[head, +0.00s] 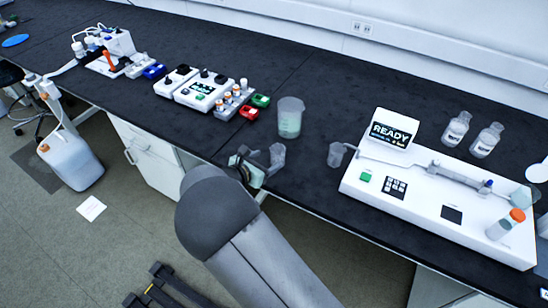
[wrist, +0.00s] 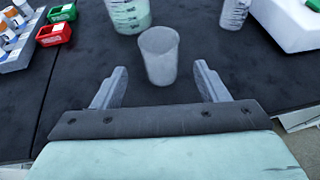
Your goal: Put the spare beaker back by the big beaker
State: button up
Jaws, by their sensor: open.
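The big beaker (head: 290,117), pale green inside with graduation marks, stands on the black bench; its lower part shows at the top of the wrist view (wrist: 128,14). A small clear beaker (head: 277,155) stands upright just in front of it, a short gap apart. In the wrist view this small beaker (wrist: 159,56) looks empty and sits just ahead of and between my fingertips. My gripper (head: 262,164) is open, with nothing clamped; its two fingers (wrist: 160,72) show clear space on either side of the beaker. Another small beaker (head: 336,154) stands to the right, by the white instrument.
The white instrument with a READY screen (head: 392,130) fills the right of the bench, with two bottles (head: 470,133) behind it. Red (head: 249,113) and green (head: 261,101) trays and a vial rack (head: 233,102) lie to the left. The bench's front edge is close to my gripper.

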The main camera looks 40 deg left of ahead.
jog(key=shift+v, duration=2.4)
jog(key=w+d+r+m+g+h, duration=0.2)
jog(key=w+d+m, duration=0.15)
jog(key=d, duration=0.45)
jog(key=w+d+r+m+g+h, duration=0.25)
jog(key=d+m, duration=0.25)
jog(key=d, duration=0.4)
jog(key=w+d+r+m+g+h, duration=0.1)
jog(key=w+d+r+m+g, duration=0.2)
jog(key=d, duration=0.5)
jog(key=s+d+r+m+g, duration=0.25)
jog(key=d+m, duration=0.65)
jog(key=d, duration=0.5)
jog(key=s+d+r+m+g+y, duration=0.3)
jog(key=s+d+m+y, duration=0.3)
jog(key=s+d+m, duration=0.7)
jog(key=s+r+m, duration=0.1)
jog(key=s+m, duration=0.1)
jog(key=s, duration=0.1)
jog(key=shift+s+d, duration=0.2)
jog(key=shift+d, duration=0.15)
